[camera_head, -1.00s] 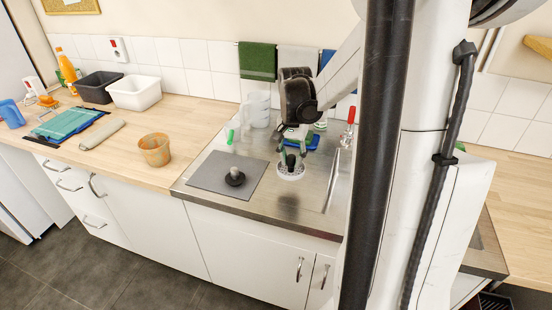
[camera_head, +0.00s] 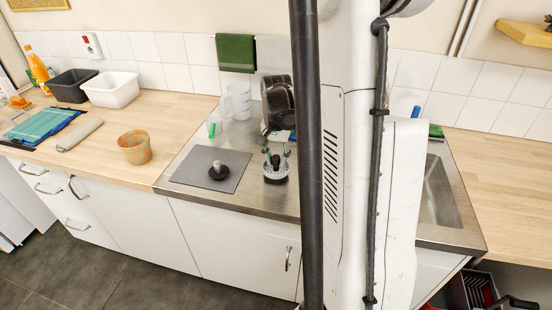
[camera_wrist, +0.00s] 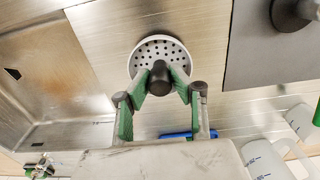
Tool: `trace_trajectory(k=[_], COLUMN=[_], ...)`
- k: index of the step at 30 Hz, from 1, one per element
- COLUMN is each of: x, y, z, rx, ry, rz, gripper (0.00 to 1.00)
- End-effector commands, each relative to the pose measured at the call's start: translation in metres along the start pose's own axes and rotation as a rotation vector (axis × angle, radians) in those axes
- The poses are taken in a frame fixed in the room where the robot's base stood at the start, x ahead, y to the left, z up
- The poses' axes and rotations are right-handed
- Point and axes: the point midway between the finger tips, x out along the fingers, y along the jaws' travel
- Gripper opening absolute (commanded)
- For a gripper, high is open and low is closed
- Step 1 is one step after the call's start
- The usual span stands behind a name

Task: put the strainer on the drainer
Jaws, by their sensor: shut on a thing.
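The strainer (camera_head: 276,176) is a small white perforated disc with a dark knob. My gripper (camera_head: 276,160) is shut on that knob with its green-padded fingers. In the wrist view the strainer (camera_wrist: 162,50) shows its holes beyond my fingertips (camera_wrist: 160,84). It is over the steel drainer surface (camera_head: 240,203), between the grey mat and the sink basin. A dark patch lies right under it; I cannot tell whether it touches the steel. My column hides part of the sink area in the head view.
A dark disc with a knob (camera_head: 218,170) stands on the grey mat (camera_head: 190,172) left of the strainer. Clear measuring cups (camera_head: 239,101) stand behind. A brown pot (camera_head: 134,147) is on the wooden counter. The sink basin (camera_wrist: 50,75) shows in the wrist view. Steel in front is clear.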

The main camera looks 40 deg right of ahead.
Motion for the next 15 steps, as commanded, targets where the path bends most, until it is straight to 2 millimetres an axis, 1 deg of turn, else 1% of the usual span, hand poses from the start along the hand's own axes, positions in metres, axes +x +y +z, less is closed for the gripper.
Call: trace_trajectory(k=[2,3,6,7,15], x=[0.0036,0.0028,0.0022,0.0022,0.0012], y=[0.0000,0.0000,0.0000,0.0000,0.0000], z=[0.0000,0.0000,0.0000,0.0000,0.0000], rx=[0.000,0.000,0.000,0.000,0.000], ry=[0.000,0.000,0.000,0.000,0.000], rz=[0.000,0.000,0.000,0.000,0.000], gripper=[0.00,0.24,0.38,0.40,0.40])
